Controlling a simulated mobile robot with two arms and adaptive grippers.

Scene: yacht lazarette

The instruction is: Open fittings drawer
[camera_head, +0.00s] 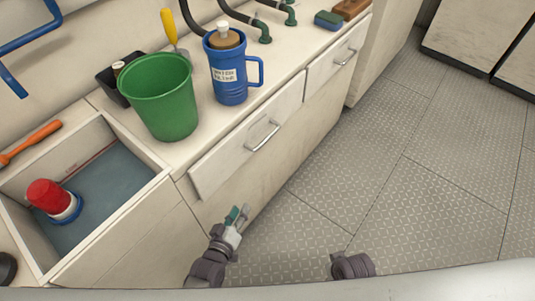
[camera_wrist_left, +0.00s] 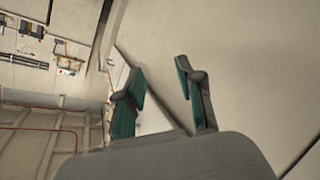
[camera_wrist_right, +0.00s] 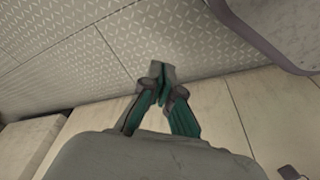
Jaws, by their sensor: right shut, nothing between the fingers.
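Two cream drawer fronts show in the head view, and I cannot tell which is the fittings drawer. The nearer drawer front (camera_head: 222,166) has a metal bar handle (camera_head: 262,135) and looks shut. The farther drawer front (camera_head: 322,72) has a similar handle (camera_head: 345,57) and also looks shut. My left gripper (camera_head: 237,216) is low in front of the cabinet, below the nearer handle and apart from it. Its fingers (camera_wrist_left: 160,82) stand apart and empty. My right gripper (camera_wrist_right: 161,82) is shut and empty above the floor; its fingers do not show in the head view.
A green bucket (camera_head: 160,100), a blue jug (camera_head: 228,75) and a yellow-handled tool (camera_head: 169,27) stand on the counter. An open bin (camera_head: 130,141) at left holds a red and blue item (camera_head: 52,199). The patterned floor (camera_head: 400,170) at right is clear.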

